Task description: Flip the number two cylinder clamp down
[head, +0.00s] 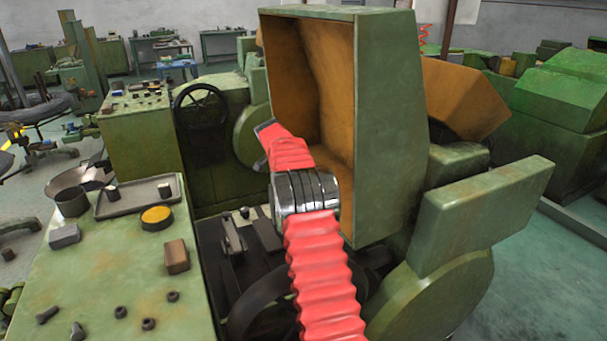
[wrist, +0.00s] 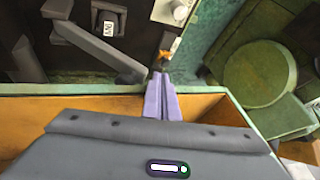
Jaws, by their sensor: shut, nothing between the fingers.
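My gripper (wrist: 163,78) shows in the wrist view as two pale purple fingers pressed together, with nothing between them. Its tips reach past the green rim of the orange-lined hood into the dark machine interior. Just beyond the tips is a small orange piece (wrist: 163,56), beside a pale label strip too small to read. A long grey lever (wrist: 100,45) lies to the left of the tips, apart from them. A dark plate with white lettering (wrist: 108,22) sits above the lever. I cannot tell which part is the number two clamp. In the head view the fingers are hidden.
The raised green hood (head: 390,130) stands right beside my arm. A dark machine bed with small grey blocks (head: 232,235) lies below. A green bench (head: 110,270) at left holds loose parts and a tray. A green round housing (wrist: 260,80) is at right in the wrist view.

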